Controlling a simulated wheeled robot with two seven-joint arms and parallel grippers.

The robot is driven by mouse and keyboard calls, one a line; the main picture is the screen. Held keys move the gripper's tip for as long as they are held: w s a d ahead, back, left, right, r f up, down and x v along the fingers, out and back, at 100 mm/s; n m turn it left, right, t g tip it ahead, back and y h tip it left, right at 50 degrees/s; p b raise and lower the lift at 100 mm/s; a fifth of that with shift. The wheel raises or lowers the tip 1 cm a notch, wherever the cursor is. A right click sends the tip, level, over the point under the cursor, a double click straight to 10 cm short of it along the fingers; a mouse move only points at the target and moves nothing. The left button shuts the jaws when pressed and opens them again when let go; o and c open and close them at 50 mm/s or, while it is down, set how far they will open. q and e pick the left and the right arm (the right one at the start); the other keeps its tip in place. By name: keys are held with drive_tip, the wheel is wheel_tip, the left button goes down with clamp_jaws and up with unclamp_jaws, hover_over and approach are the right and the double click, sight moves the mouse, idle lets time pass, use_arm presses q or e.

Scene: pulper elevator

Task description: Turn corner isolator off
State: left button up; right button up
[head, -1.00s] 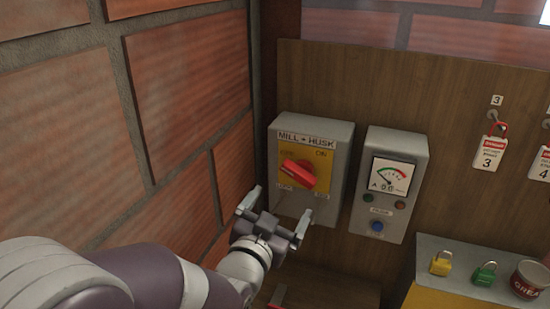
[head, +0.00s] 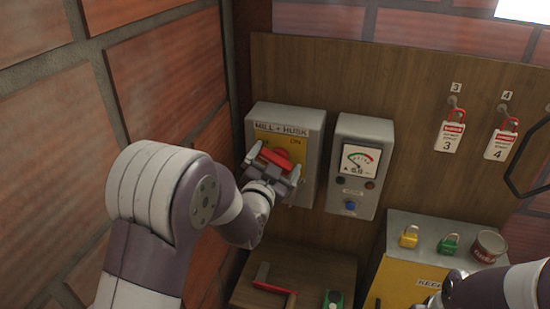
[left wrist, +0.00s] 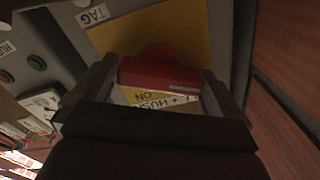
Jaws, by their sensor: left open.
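The corner isolator is a grey box (head: 314,137) labelled MILL + HUSK, with a yellow plate and a red rotary handle (head: 279,158). It hangs on the wooden board near the brick corner. My left gripper (head: 274,165) is open in front of the plate, with its fingers at either end of the handle. In the left wrist view the red handle (left wrist: 160,74) lies crosswise between the two fingers. I cannot tell whether they touch it. ON shows on the plate; the other position marks are hidden. Part of my right arm shows at the bottom right, with its jaws unclear.
A grey meter box (head: 358,165) with a blue button is close to the right. Tags (head: 453,133) hang further right. Padlocks (head: 410,237) and a tin (head: 488,246) stand on a cabinet.

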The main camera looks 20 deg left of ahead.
use_arm(q)
drive_tip(key=shift+w+f, duration=0.15)
drive_tip(key=shift+w, duration=0.1)
drive_tip(key=c, duration=0.7)
drive_tip(key=n+b, duration=0.2)
drive_tip(key=b, duration=0.1)
drive_tip(key=f+n+b, duration=0.1)
drive_tip(key=n+b, duration=0.1)
drive_tip(key=b, duration=0.2)
drive_tip(key=shift+a, duration=0.1)
drive_tip(key=shift+r+n+b, duration=0.35)
drive_tip(key=shift+n+b, duration=0.15)
drive_tip(key=shift+n, duration=0.3)
drive_tip(key=shift+r, duration=0.1)
use_arm(e)
wheel_tip(320, 180, down, 8)
drive_tip(key=shift+w, duration=0.3)
use_arm(q)
drive_tip(key=o, duration=0.7)
drive_tip(key=shift+s, duration=0.15)
use_arm(e)
drive_tip(key=shift+s+r, duration=0.1)
drive_tip(key=shift+s, duration=0.05)
